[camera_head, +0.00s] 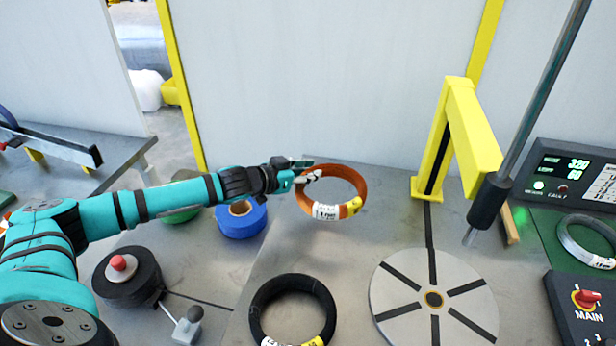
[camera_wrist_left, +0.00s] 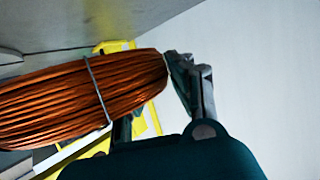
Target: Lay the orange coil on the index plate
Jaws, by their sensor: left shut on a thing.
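The orange coil (camera_head: 362,187) has white and yellow labels and hangs above the metal table, left of the index plate. My right gripper is not in view.
A black coil (camera_head: 262,320) lies left of the plate. A yellow post frame (camera_head: 440,140) stands behind the plate, and a dark-tipped rod (camera_head: 490,200) hangs near it. Blue tape (camera_head: 240,222) and a black spool (camera_head: 125,285) are on the left. A control box (camera_head: 580,300) is at right.

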